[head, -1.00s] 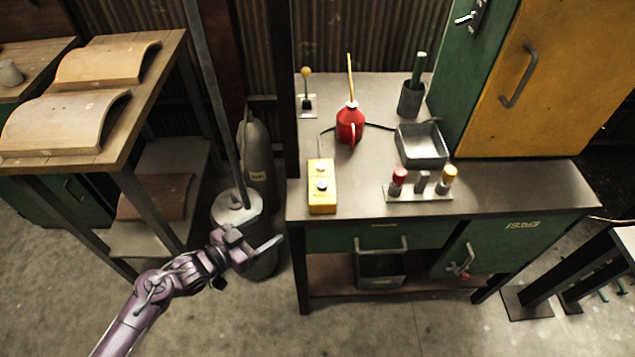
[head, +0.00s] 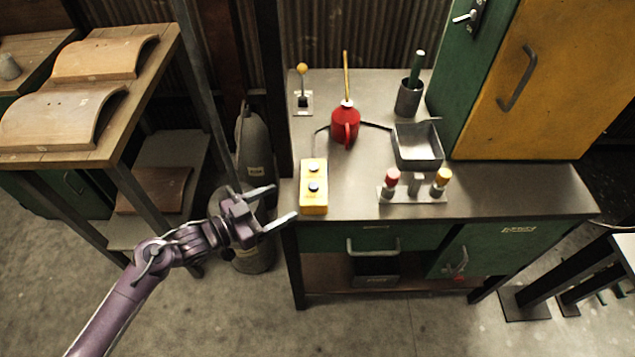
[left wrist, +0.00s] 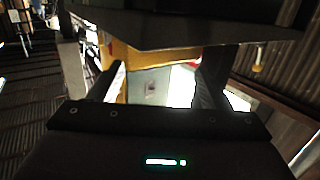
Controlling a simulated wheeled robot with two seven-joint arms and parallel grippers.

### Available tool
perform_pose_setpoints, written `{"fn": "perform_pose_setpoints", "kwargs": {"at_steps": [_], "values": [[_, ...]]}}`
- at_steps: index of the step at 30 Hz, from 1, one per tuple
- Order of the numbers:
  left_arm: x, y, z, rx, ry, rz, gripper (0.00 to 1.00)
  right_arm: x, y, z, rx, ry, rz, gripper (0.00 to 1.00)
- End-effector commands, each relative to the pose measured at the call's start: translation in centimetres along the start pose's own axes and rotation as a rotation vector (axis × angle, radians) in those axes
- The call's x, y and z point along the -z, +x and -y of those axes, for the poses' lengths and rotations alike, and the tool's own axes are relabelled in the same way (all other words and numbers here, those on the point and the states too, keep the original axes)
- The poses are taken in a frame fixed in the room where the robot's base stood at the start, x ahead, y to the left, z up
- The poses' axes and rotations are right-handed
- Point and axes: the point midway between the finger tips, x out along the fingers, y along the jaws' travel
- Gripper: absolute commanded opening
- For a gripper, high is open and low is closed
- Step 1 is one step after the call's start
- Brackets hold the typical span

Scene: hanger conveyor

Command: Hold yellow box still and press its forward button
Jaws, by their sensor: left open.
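The yellow box (head: 313,201) lies on the left front part of the metal workbench top (head: 480,200). Two dark round buttons show on its upper face, one behind the other. My left gripper (head: 285,201) is open and empty, just left of the box at the bench's left edge. Its fingers point right toward the box, apart from it as far as I can tell. In the left wrist view the spread fingers (left wrist: 163,78) frame a bright gap with a yellow surface behind; I cannot tell what that surface is. My right gripper is not in view.
A red oil can (head: 345,126), a metal tray (head: 418,158) and a rack of colored knobs (head: 412,196) stand right of the box. A yellow-knobbed lever (head: 302,85) is behind it. Grey cylinders (head: 253,150) stand on the floor left of the bench.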

Motion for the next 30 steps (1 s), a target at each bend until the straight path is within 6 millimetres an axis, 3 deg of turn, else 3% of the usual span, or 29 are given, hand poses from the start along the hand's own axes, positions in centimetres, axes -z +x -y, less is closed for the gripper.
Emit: {"fn": "perform_pose_setpoints", "kwargs": {"at_steps": [12, 18, 30], "values": [[-0.3, 5.7, 0.0, 0.000, 0.001, -0.002, 0.71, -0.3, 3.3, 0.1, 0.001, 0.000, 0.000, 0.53], [-0.2, 8.1, 0.0, 0.001, 0.000, -0.001, 0.71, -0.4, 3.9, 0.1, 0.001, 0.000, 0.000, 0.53], [-0.1, 9.6, 0.0, 0.000, 0.000, 0.001, 0.71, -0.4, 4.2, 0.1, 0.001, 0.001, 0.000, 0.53]]}}
